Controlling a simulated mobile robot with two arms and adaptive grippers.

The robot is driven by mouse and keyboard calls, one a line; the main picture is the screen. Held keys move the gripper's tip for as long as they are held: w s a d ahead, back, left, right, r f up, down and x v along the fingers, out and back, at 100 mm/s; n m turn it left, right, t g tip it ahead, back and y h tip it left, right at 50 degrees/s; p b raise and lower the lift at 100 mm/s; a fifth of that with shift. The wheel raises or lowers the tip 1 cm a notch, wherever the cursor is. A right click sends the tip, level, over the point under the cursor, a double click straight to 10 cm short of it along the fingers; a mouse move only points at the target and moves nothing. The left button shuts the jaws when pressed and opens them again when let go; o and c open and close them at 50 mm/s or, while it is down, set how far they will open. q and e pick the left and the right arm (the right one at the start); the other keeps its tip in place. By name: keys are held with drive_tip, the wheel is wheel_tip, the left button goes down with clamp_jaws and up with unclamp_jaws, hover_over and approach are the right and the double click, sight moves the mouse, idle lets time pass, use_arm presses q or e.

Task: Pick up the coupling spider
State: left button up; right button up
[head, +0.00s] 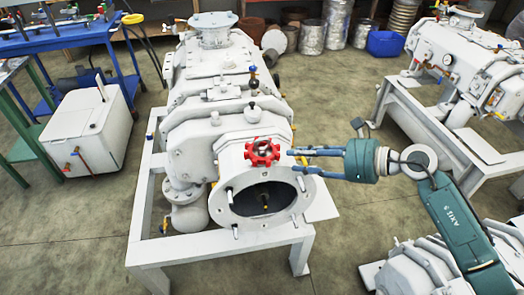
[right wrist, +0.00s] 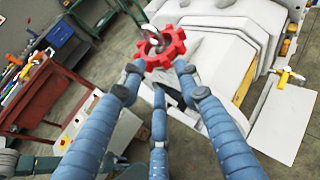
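The coupling spider is a red, toothed ring (head: 262,152) at the top edge of the round opening on the front of the white vacuum pump (head: 200,150). My right gripper (head: 290,160) comes in from the right, with its blue fingers pointing at the spider and their tips just to its right. In the right wrist view the spider (right wrist: 176,50) appears just past the tips of the three spread fingers of my right gripper (right wrist: 157,74). The gripper looks open and empty. Whether a fingertip touches the spider is unclear. My left gripper is not in view.
The pump stands on a white frame (head: 145,215). A white box (head: 90,130) and a blue bench (head: 70,38) are at the left. Another white machine (head: 460,65) stands at the back right. Drums (head: 312,37) line the back.

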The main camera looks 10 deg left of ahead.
drive_tip(key=shift+w+a+f+b, duration=0.3)
drive_tip(key=shift+w+a+f, duration=0.05)
drive_tip(key=shift+a+f, duration=0.25)
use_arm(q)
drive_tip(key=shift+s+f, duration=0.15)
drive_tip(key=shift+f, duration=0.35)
use_arm(e)
drive_tip(key=x, duration=0.3)
drive_tip(key=shift+w+f, duration=0.1)
drive_tip(key=shift+w, duration=0.2)
clamp_jaws()
